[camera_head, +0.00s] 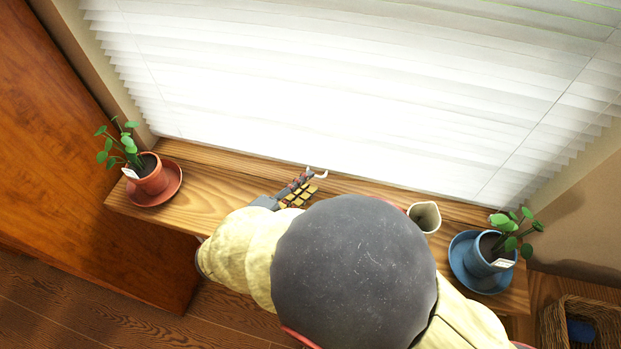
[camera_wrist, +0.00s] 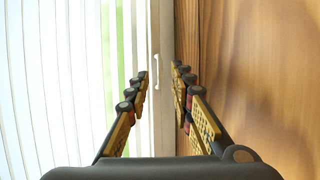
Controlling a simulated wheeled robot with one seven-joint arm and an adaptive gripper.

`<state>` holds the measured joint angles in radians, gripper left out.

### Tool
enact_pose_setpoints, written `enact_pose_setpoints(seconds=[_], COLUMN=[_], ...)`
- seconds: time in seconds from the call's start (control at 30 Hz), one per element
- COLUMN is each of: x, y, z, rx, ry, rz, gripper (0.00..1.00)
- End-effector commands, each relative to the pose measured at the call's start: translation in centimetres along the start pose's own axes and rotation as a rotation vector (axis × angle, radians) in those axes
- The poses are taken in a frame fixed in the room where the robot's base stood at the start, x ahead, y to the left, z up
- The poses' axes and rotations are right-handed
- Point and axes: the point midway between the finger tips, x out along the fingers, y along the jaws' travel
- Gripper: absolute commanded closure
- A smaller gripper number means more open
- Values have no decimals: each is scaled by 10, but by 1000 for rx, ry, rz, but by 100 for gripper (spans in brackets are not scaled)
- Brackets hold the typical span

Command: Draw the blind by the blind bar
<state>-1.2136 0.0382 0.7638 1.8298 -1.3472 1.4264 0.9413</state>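A white slatted blind (camera_head: 350,90) hangs over the window, down nearly to the wooden sill in the head view. A small pale hooked handle (camera_head: 320,174) shows at its lower edge. It also shows in the wrist view (camera_wrist: 155,70), against a pale strip running up the picture. I cannot tell which pale strip is the blind bar. My gripper (camera_head: 305,185) is just above the sill, close to the handle. In the wrist view my gripper (camera_wrist: 160,74) is open, with its fingertips apart and the handle showing between them. Contact with the handle cannot be made out.
A plant in a terracotta pot (camera_head: 150,178) stands on the sill (camera_head: 205,200) at left. A pale vase (camera_head: 424,216) and a plant in a blue pot (camera_head: 484,255) stand right of my arm. A wicker basket (camera_head: 590,312) is at lower right. A wooden cabinet (camera_head: 60,150) is at left.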

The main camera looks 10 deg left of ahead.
Motion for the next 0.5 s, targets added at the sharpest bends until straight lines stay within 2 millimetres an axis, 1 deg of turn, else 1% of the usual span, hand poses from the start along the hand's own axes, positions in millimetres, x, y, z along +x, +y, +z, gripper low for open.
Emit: enact_pose_setpoints(seconds=[0.03,0.2,0.4,0.5], x=[-12,-48,-78,-87], y=[0,0,0,0], z=[-2,-1,-1,-1], rx=[0,-1,1,0], ry=[5,5,2,2], rz=[0,0,0,-1], gripper=[77,77,77,77])
